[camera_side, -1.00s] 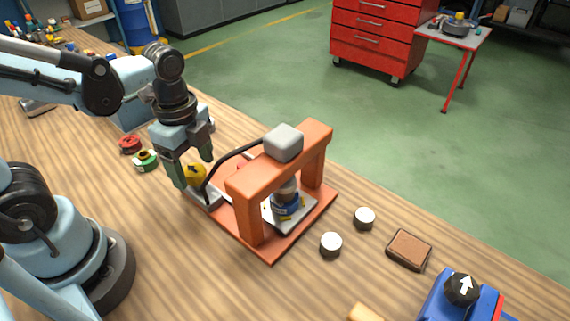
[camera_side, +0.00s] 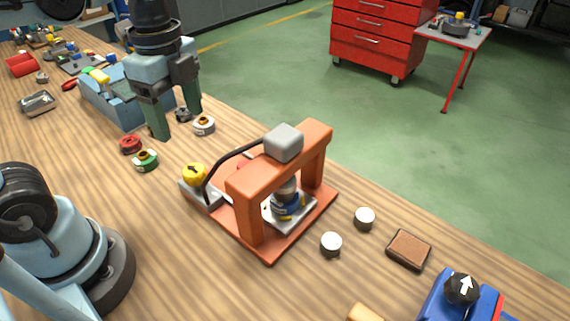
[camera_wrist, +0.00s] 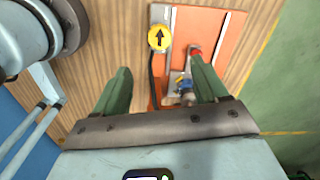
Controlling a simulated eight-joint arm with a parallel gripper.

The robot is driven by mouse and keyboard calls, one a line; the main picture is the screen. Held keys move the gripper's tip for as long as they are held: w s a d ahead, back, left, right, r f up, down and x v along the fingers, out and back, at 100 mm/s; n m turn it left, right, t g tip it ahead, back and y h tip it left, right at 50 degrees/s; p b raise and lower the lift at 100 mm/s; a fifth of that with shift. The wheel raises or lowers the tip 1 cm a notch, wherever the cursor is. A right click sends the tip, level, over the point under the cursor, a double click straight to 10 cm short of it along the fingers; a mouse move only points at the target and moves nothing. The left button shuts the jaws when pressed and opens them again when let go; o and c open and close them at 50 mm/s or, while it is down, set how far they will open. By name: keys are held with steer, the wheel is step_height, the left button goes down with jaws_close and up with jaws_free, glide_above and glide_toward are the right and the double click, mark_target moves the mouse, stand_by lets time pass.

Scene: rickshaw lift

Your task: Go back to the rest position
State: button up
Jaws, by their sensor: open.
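My gripper (camera_side: 176,122) hangs above the wooden table at the upper left of the side view, pointing down with its two green fingers apart and nothing between them. In the wrist view the open fingers (camera_wrist: 160,90) frame part of the orange lift. The orange lift frame (camera_side: 278,160) stands on its base to the right of and below my gripper, clear of it. A yellow knob with a black arrow (camera_side: 194,174) sits on the lift's grey control box; it also shows in the wrist view (camera_wrist: 160,37). A small blue and yellow rickshaw-like piece (camera_side: 287,202) is under the frame, partly hidden.
A red spool (camera_side: 131,145), a green spool (camera_side: 146,160) and a white spool (camera_side: 204,125) lie near my gripper. Two white discs, a brown pad (camera_side: 409,250) and a blue device (camera_side: 461,295) are at the front right. A blue-grey tray block (camera_side: 112,103) stands behind.

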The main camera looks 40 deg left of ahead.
steer(key=shift+r, duration=0.2)
steer(key=w+a+f+n+t, duration=0.1)
steer(key=w+f+n+t, duration=0.3)
steer(key=n, duration=1.1)
steer(key=f+t, duration=0.1)
steer(key=t, duration=0.2)
steer(key=shift+w, duration=0.35)
steer(key=shift+f, duration=0.1)
stand_by(1.0)
